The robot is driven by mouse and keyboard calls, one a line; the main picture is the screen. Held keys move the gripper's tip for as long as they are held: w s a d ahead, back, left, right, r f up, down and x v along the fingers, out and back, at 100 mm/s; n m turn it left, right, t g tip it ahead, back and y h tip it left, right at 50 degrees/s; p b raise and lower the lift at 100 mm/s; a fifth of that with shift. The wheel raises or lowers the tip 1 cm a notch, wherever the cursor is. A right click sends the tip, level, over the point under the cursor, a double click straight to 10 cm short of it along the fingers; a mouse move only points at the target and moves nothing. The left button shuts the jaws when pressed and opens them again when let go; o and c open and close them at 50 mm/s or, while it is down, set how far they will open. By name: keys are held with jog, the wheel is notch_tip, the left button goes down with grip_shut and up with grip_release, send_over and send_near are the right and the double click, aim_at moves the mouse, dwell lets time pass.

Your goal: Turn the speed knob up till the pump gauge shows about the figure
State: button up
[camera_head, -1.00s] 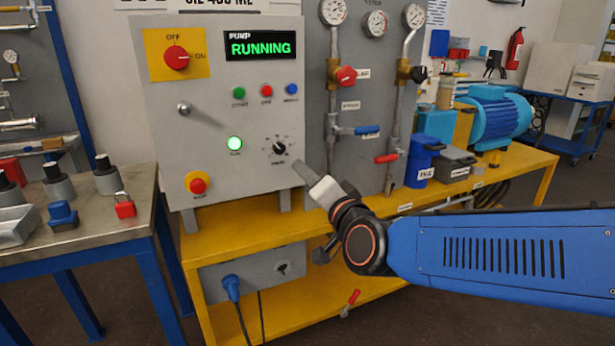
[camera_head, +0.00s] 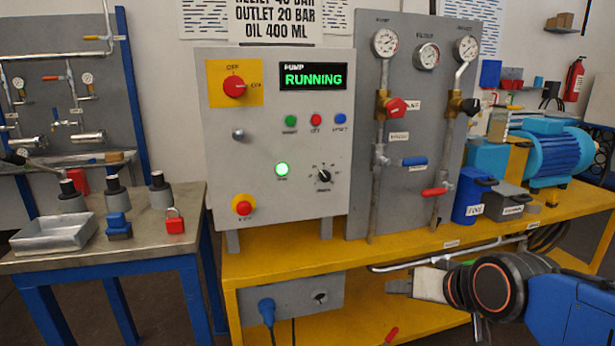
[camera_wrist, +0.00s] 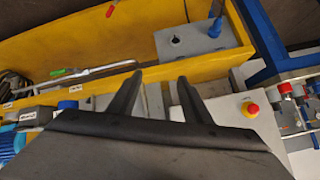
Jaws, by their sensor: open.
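The speed knob (camera_head: 324,175) is a small black dial low on the right of the grey control panel (camera_head: 262,215). Its pointer slants toward the upper left; the scale is too small to read. The green display (camera_head: 313,77) reads RUNNING. The pump gauge (camera_head: 385,42) is the left of three round dials on the pipe board; its needle and figures are too small to read. My gripper (camera_head: 402,287) is low in front of the yellow bench, right of and below the knob, apart from it. Its two dark fingers (camera_wrist: 157,92) are spread and empty in the wrist view.
A red-and-yellow stop button (camera_head: 243,207) sits at the panel's lower left; it also shows in the wrist view (camera_wrist: 250,109). A red valve handle (camera_head: 396,107) and a blue lever (camera_head: 414,161) stick out from the pipes. The yellow bench's front edge (camera_head: 300,272) is near my gripper.

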jog(key=s+d+f+n+g+h, duration=0.1)
jog(key=s+d+f+g, duration=0.3)
jog(key=s+d, duration=0.4)
jog(key=s+f+h, duration=0.1)
jog(key=s, duration=0.3)
jog(key=shift+h, duration=0.3)
jog(key=shift+w, duration=0.1)
dwell(1.8)
jog(key=n+t+y, duration=0.5)
jog(key=n+t, duration=0.4)
jog(key=t, duration=0.3)
send_near(326, 178)
jog(key=x, duration=0.8)
jog(key=shift+w+r, duration=0.1)
jog(key=shift+c, duration=0.4)
jog(key=shift+m, duration=0.3)
jog(key=c, duration=1)
